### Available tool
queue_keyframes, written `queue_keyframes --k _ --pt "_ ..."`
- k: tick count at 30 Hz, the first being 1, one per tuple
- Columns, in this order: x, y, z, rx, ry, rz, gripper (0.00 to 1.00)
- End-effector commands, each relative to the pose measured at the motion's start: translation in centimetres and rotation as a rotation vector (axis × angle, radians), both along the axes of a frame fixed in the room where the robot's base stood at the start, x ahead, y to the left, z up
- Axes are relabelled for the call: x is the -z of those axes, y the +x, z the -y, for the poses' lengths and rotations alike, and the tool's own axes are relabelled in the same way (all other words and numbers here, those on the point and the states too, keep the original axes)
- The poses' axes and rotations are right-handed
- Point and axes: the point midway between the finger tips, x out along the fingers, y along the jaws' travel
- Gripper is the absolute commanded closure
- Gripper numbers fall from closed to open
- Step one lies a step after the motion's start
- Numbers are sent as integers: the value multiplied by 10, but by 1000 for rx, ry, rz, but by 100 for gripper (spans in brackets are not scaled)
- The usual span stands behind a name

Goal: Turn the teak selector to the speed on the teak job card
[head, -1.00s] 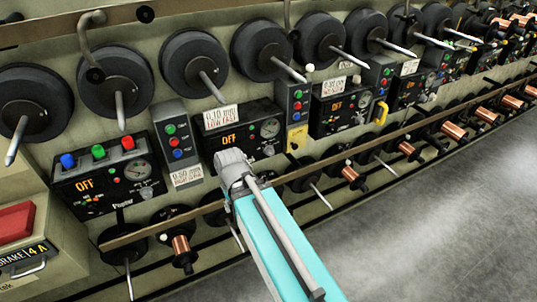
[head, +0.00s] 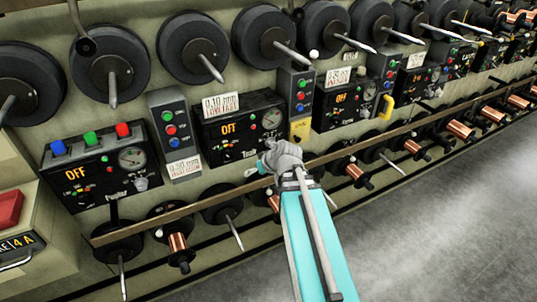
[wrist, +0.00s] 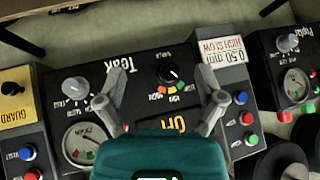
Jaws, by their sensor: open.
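The teak panel (head: 238,147) is a black box whose display reads OFF. In the wrist view the panel (wrist: 145,67) appears upside down. It carries a black knob (wrist: 168,72) with small coloured marks and a grey knob (wrist: 75,88) with ticks around it. I cannot tell for sure which is the speed selector. A card reading 0.10 mm LOW FAST (head: 220,105) sits above the teak panel. My gripper (wrist: 162,80) is open and empty over the panel, with its fingers apart on either side of the black knob. In the head view my gripper (head: 264,166) is at the panel's lower right.
A card reading 0.50 mm (head: 184,168) is on the grey button box (head: 173,125) left of teak. The Poplar panel (head: 98,165) is further left. A yellow guard box (head: 300,129) stands right of teak. Spools line up above and below. The floor at right is clear.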

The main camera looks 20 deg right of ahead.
Motion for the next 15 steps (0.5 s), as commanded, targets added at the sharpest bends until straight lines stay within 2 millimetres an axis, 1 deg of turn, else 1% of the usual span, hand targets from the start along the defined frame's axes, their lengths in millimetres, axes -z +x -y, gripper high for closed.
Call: queue_keyframes --k 1,6,9,12,15 --pt "9 7 18 20 3 67 13" --pt "4 23 72 91 -15 281 13" --pt "1 27 101 138 -37 377 13" --pt "-3 28 124 179 -59 444 13" --pt "-6 28 138 206 -75 485 13"
